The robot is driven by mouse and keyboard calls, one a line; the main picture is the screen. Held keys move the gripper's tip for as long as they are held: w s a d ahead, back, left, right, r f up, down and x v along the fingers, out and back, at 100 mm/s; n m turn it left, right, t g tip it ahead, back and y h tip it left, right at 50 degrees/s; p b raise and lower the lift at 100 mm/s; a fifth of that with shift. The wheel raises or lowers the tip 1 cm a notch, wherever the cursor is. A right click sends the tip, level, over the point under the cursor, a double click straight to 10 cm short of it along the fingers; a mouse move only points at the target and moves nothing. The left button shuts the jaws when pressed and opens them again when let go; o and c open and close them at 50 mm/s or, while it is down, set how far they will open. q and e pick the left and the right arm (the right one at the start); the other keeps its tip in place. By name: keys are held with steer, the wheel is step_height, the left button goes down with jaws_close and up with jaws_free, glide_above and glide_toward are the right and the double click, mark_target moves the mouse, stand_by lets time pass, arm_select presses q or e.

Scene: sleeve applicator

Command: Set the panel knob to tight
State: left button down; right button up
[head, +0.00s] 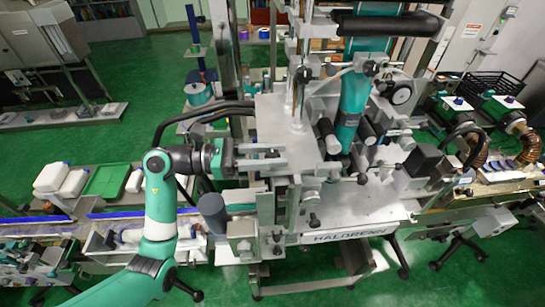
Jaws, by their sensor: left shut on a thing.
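My left arm rises from the bottom left, and its gripper (278,158) reaches right to the left side of the sleeve applicator's grey metal housing (285,112). The two pale fingers lie one above the other and are shut on a small dark thing at the housing, which I take to be the panel knob (272,154). The knob is mostly hidden by the fingers, and its pointer and any "tight" marking are too small to read. My right gripper is not in view.
Black cables (195,115) arch behind my left wrist. A dark grey cylinder (212,212) stands below the gripper. A conveyor (60,228) runs at left, near a green tray (107,181) and white bottles (53,177).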

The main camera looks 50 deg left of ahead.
arm_select(q)
steer(key=c, duration=0.5)
jaws_free()
steer(key=b+v, duration=0.2)
steer(key=v, duration=0.9)
steer(key=shift+s+a, duration=0.2)
steer(key=shift+s, duration=0.05)
